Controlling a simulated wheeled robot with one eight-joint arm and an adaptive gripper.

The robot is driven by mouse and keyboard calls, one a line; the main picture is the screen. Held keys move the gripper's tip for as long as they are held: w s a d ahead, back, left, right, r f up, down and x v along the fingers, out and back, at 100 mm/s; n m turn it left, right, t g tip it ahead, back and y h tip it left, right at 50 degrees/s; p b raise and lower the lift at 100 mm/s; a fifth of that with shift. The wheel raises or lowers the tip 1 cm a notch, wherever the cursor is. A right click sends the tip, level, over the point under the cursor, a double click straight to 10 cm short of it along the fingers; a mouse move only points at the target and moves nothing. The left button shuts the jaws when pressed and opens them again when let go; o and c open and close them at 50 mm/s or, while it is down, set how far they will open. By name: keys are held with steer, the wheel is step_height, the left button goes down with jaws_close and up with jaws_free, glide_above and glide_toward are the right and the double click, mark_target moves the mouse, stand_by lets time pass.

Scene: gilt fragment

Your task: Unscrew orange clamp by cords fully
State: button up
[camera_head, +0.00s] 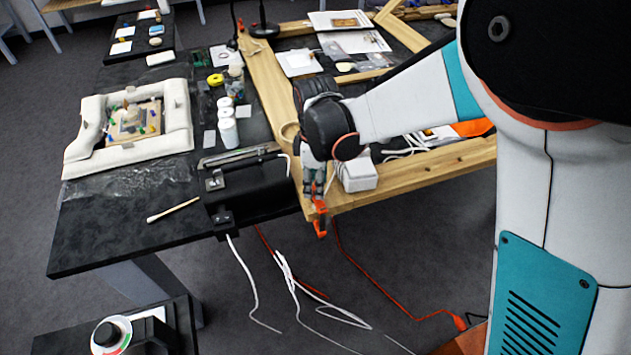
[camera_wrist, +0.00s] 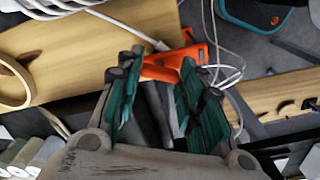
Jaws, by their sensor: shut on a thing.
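The orange clamp (camera_head: 319,208) sits on the near edge of the light wooden frame (camera_head: 421,175), with its lower end hanging below the board. It also shows in the wrist view (camera_wrist: 168,66), just past my fingertips. My gripper (camera_head: 314,185) comes down from above and is shut on a part of the clamp. In the wrist view, my gripper's green finger pads (camera_wrist: 158,90) stand on both sides of dark bar-like parts; the exact contact is partly hidden. White cords (camera_head: 291,275) hang to the floor near the clamp.
A white box (camera_head: 357,173) stands on the board just right of my gripper. A black box (camera_head: 245,185) is at the table edge to the left. A red cord (camera_head: 375,280) runs down to the floor. White bottles (camera_head: 228,128) stand farther back.

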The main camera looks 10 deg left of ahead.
steer(key=n, duration=0.5)
steer(key=shift+n, duration=0.3)
steer(key=n, duration=0.5)
steer(key=shift+n+b, duration=0.3)
steer(key=n, duration=1)
steer(key=shift+n, duration=0.4)
steer(key=shift+a, duration=0.1)
steer(key=o, duration=1.1)
steer(key=shift+c, duration=0.2)
